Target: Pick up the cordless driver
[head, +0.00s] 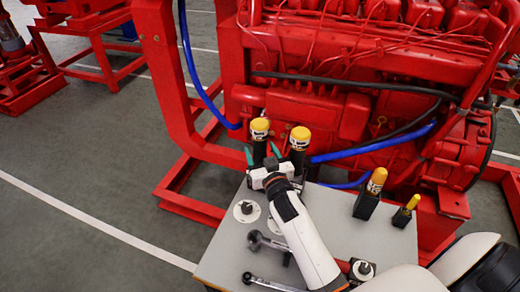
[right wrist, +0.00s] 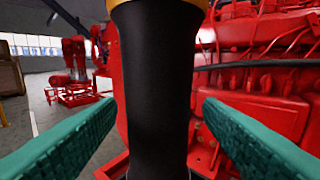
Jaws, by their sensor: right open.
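A tool with a black upright grip and a yellow top (head: 260,127), which I take to be the cordless driver, stands at the back left of the grey table (head: 325,215). My right gripper (head: 262,155) is open with its green fingers on either side of the black grip. In the right wrist view the black grip (right wrist: 153,90) fills the middle between the two fingers (right wrist: 157,108). Narrow gaps show on both sides, and a bit of yellow shows at its top. Its lower end is hidden. My left gripper is not in view.
A similar yellow-topped tool (head: 300,137) stands close to its right. Smaller yellow-topped black items (head: 370,194) stand further right. Wrench-like tools (head: 268,243) and a white disc with a knob (head: 247,211) lie nearer. A red engine (head: 330,100) rises behind the table.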

